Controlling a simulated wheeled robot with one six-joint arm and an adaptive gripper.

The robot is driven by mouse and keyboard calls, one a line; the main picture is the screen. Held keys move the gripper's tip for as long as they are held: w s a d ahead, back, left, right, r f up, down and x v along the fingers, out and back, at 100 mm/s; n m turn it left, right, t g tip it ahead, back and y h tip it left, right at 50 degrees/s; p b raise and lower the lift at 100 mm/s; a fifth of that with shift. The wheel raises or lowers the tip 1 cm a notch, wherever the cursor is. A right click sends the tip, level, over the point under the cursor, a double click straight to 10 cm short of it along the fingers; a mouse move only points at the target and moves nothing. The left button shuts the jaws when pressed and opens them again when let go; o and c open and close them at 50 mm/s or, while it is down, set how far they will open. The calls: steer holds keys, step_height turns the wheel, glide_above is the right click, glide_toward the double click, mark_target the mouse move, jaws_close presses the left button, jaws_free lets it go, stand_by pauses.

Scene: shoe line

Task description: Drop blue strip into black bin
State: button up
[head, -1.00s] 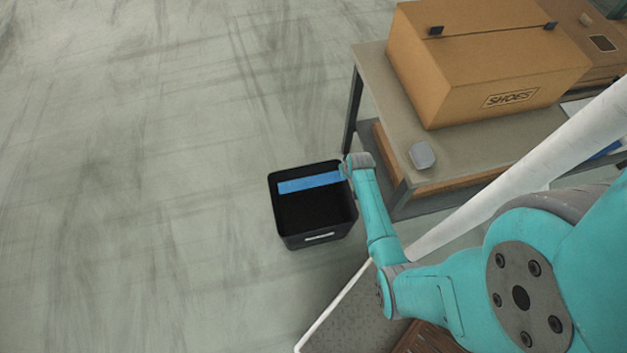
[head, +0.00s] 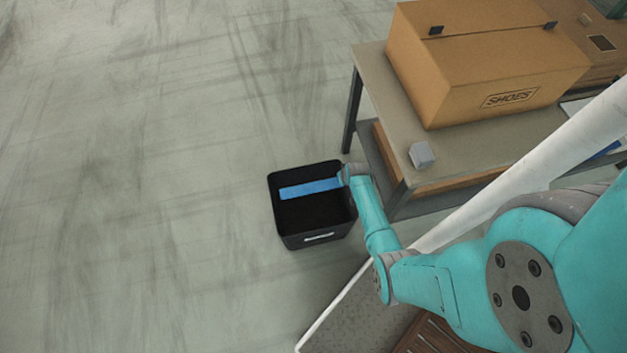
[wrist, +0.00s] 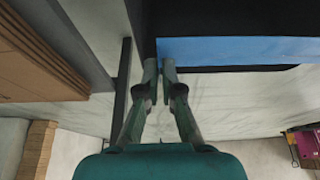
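The blue strip (head: 310,188) reaches left from my gripper (head: 343,178) across the opening of the black bin (head: 318,238). In the wrist view my gripper (wrist: 160,68) has its two fingertips close together at the near end of the strip (wrist: 245,50), so it looks shut on that end. The strip lies roughly level above the dark inside of the bin; its exact height over the rim is hard to tell. The bin stands upright on the floor. The gripper's fingers are mostly hidden in the head view.
A grey table (head: 375,75) stands right of the bin, bearing a large cardboard shoe box (head: 480,60) and a small grey block (head: 422,155). The table's near leg and lower shelf are close to my arm. The floor (head: 130,180) left of the bin is clear.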

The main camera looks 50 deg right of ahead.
steer(key=o, duration=0.5)
steer(key=shift+r, duration=0.1)
steer(key=v, duration=1.1)
steer(key=shift+r, duration=0.4)
steer(key=shift+s, duration=0.1)
